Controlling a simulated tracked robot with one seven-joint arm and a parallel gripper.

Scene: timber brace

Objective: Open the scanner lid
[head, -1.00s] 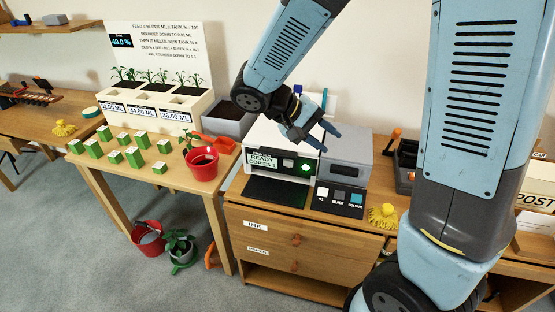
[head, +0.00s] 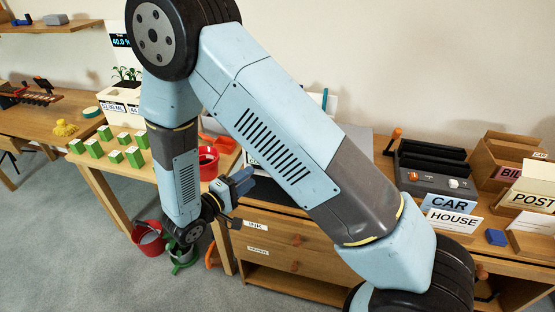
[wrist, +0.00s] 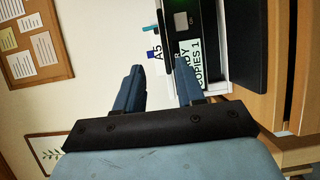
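The copier with the scanner (wrist: 213,40) is in the upper right of the wrist view, turned sideways. Its black front panel and "READY COPIES 1" display (wrist: 190,65) show beyond my fingers. I cannot make out the lid or its position. In the head view my arm hides most of the machine; only a sliver of its left side (head: 250,152) shows. My gripper (wrist: 159,67) has its two fingers apart with nothing between them. In the head view my gripper (head: 245,196) hangs low in front of the machine, left of the drawers.
A wooden cabinet (head: 285,240) with ink and paper drawers stands below the machine. A red pot (head: 208,162) and green blocks (head: 115,155) are on the table to the left. A red bucket (head: 148,238) is on the floor. Dark trays (head: 430,165) are to the right.

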